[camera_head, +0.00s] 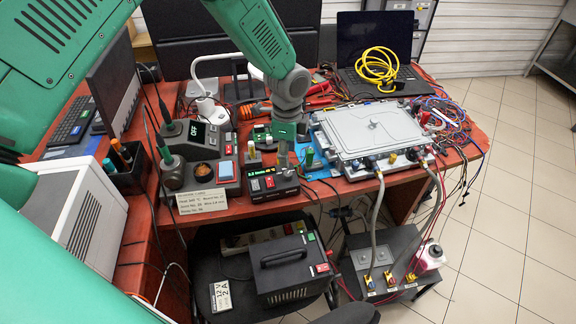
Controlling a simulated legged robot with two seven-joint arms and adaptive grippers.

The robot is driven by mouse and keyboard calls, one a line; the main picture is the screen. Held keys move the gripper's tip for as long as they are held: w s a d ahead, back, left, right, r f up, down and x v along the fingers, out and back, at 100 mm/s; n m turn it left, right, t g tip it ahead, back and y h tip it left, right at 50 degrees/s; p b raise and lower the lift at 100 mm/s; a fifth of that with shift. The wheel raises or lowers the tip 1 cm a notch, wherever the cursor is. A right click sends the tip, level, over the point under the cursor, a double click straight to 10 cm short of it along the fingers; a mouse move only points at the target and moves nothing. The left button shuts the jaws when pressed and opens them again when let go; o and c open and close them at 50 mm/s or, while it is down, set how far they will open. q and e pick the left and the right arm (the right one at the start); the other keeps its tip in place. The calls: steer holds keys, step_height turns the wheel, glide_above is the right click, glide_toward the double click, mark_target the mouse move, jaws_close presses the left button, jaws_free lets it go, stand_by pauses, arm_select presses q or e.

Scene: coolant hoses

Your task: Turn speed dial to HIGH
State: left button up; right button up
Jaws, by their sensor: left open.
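My left gripper (283,158) hangs at the end of my green and grey arm, over the middle of the table. It is open, just above and behind a small black box (288,190) with a red label and a lit display. The gripper partly hides what lies behind it. I cannot make out a speed dial or the word HIGH; the box's controls are too small to read. A grey station (195,138) with an OFF display stands to the left of the gripper. My right gripper is not in view.
A grey metal case (375,128) with hoses stands right of the gripper. A handwritten card (201,201) leans at the table's front edge. A black power unit (285,272) sits below on a chair. A laptop (350,50) with a yellow cable (377,65) is behind. Cables crowd the table (463,127).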

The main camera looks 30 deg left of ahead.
mark_target(287, 172)
arm_select(q)
steer(key=shift+r, duration=2.35)
steer(key=s+f+n, duration=0.1)
steer(key=s+f, duration=0.1)
steer(key=f, duration=0.1)
steer(key=s+d+f+n+b, duration=0.1)
steer(key=s+f, duration=0.2)
steer(key=s+d+f+h+b, duration=0.1)
steer(key=s+f, duration=0.1)
steer(key=f, duration=0.1)
steer(key=shift+s+d+f+n, duration=0.15)
steer(key=shift+s+f+n, duration=0.05)
steer(key=shift+f+n, duration=0.2)
steer(key=s+a+f+n+b, duration=0.1)
steer(key=s+f+n, duration=0.3)
steer(key=s, duration=0.4)
steer(key=s+a+f+n+b, duration=0.1)
steer(key=s+f+n, duration=0.3)
steer(key=s, duration=0.5)
steer(key=s+a+f+n+y+b, duration=0.1)
steer(key=s+a+f+n+b, duration=0.1)
steer(key=s, duration=0.6)
step_height(287, 172, down, 3)
steer(key=shift+s+r+n+t+b, duration=0.15)
steer(key=shift+s+n+t+b, duration=0.15)
steer(key=shift+n+b, duration=0.55)
steer(key=shift+w+n, duration=0.2)
steer(key=shift+n, duration=0.05)
